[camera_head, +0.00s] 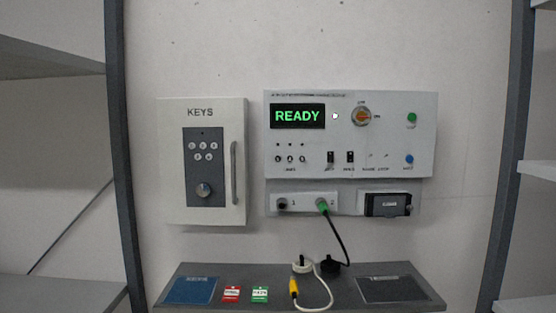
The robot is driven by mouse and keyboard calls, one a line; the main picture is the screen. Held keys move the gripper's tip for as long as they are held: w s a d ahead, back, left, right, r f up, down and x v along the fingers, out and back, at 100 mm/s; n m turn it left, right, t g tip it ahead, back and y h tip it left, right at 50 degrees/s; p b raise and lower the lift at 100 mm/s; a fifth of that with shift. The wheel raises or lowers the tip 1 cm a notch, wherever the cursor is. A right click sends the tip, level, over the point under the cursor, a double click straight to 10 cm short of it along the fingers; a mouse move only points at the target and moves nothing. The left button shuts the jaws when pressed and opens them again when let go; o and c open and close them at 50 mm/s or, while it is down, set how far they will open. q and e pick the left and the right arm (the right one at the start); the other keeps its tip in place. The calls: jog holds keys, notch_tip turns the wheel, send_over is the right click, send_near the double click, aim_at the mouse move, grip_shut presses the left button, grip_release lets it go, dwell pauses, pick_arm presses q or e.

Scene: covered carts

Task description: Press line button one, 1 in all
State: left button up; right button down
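A light grey control panel (350,140) hangs on the wall, with a display (297,116) that reads READY in green. At its lower left is a row of three small round line buttons with small dark dots above them. The leftmost line button (279,159) sits nearest the panel's left edge; the middle one (290,159) and the right one (302,159) are beside it. The label under them is too small to read surely. Neither of my grippers is in view, and nothing covers the buttons.
A KEYS box (205,160) with keypad and handle hangs left of the panel. A shelf (335,285) carries tags, a white cable and mats. Dark posts stand at both sides.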

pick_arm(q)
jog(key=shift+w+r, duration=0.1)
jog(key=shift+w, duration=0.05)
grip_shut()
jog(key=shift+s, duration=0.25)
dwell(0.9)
